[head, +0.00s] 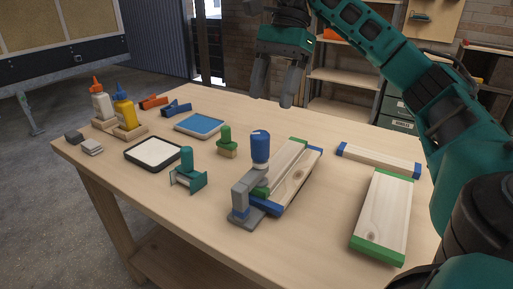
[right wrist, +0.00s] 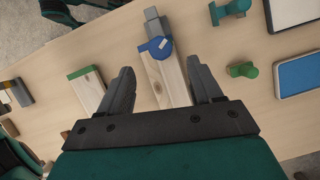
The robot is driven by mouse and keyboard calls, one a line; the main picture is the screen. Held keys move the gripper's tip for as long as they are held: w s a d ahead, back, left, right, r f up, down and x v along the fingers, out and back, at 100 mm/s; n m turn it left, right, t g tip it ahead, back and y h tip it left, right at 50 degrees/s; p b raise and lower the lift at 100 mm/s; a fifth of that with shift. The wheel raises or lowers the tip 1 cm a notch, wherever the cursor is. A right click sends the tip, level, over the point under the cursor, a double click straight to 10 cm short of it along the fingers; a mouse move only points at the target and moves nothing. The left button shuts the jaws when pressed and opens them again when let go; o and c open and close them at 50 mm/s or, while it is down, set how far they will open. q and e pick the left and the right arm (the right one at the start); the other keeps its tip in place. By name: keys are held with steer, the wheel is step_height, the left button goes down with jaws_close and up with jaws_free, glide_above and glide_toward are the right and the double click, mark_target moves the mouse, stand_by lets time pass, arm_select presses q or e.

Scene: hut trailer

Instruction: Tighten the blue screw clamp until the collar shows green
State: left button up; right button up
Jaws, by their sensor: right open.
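The blue screw clamp stands at the table's front edge in the head view, with a grey frame (head: 245,198) and an upright blue knob (head: 260,147). It is at one end of wooden boards with green and blue ends (head: 288,180). The collar's colour cannot be made out clearly. My right gripper (head: 273,98) is open and empty, raised above and behind the clamp. In the right wrist view the blue knob (right wrist: 158,47) lies beyond and between the spread fingers (right wrist: 157,78), untouched. My left gripper is not in view.
Two loose boards (head: 385,215) (head: 380,160) lie on the right. A green stamp-like block (head: 226,142), a teal-handled tool (head: 187,172), a white-topped tray (head: 153,153), a blue-topped tray (head: 200,125) and glue bottles (head: 124,112) stand left of the clamp.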

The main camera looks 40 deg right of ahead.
mark_target(261, 133)
steer(key=b+x, duration=0.2)
steer(key=x, duration=0.2)
steer(key=shift+d, duration=0.15)
steer(key=b+x, duration=0.2)
steer(key=x, duration=0.3)
steer(key=shift+f, duration=0.1)
steer(key=shift+x, duration=0.8)
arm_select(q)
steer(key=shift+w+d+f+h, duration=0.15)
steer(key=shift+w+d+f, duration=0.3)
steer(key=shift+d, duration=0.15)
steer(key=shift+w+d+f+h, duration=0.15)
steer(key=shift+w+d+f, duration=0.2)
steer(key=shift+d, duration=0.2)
arm_select(e)
steer(key=c, duration=1)
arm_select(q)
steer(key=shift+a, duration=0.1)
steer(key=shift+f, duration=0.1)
arm_select(e)
steer(key=shift+m, duration=0.4)
